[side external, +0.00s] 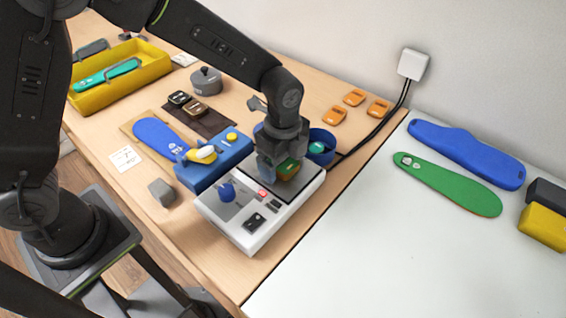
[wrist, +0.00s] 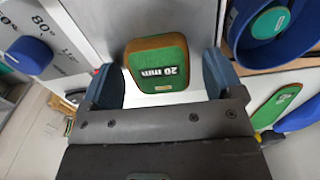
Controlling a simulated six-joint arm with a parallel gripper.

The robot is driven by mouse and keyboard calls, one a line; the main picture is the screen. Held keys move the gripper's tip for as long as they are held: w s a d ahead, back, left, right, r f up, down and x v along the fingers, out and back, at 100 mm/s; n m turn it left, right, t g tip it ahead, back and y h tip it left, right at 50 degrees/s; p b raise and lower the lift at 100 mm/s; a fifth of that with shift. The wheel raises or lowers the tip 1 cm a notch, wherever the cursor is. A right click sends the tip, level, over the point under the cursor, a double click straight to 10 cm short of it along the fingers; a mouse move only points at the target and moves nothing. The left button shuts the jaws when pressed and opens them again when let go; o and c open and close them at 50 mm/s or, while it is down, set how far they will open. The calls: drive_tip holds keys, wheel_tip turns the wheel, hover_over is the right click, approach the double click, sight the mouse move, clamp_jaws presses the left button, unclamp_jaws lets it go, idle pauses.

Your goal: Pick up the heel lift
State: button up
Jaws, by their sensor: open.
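The heel lift (wrist: 158,62) is a green block with a tan edge and a "20 mm" label that reads upside down in the wrist view. In the side view the heel lift (side external: 287,169) lies on the dark plate of the white heating unit, partly hidden by my gripper. My gripper (side external: 275,165) is low over that plate. In the wrist view my gripper (wrist: 165,85) is open, with one blue-grey finger on each side of the heel lift. Gaps show between the fingers and the block, so it is not clasped.
The white unit (side external: 250,238) has a blue knob (side external: 227,192) on its left. A blue round container (side external: 321,146) stands close behind it. A blue block (side external: 214,166) with a yellow piece is to the left. Insoles lie on the white table (side external: 400,250), whose front is clear.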

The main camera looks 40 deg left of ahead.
drive_tip(key=c, duration=1)
drive_tip(key=shift+r, duration=0.1)
